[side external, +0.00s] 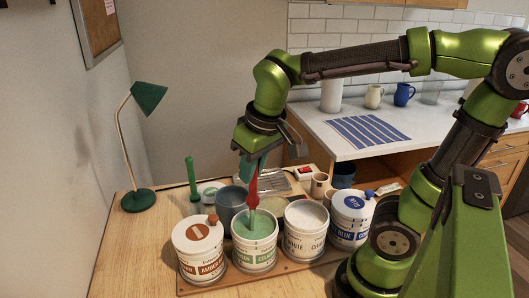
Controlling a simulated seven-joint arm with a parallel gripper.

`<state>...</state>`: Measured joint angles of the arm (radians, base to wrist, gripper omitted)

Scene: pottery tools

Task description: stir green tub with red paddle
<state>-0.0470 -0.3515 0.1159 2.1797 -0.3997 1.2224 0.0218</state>
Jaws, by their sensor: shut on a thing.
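The green tub (254,256) is a white labelled tub, open at the top, with green contents. It stands in a row of tubs on a wooden board. The red paddle (253,182) is upright above it, its pale lower end reaching into the tub's mouth at the green surface. My gripper (252,160) is shut on the upper part of the red paddle, above the tub. The jaws partly hide the paddle's top, and how deep its lower end sits cannot be told.
A lidded amber tub (200,262) stands close left, an open white tub (305,240) close right, and a lidded blue tub (350,228) farther right. A grey mug (230,200), a green-handled tool (192,180) and a green lamp (140,198) stand behind or left.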

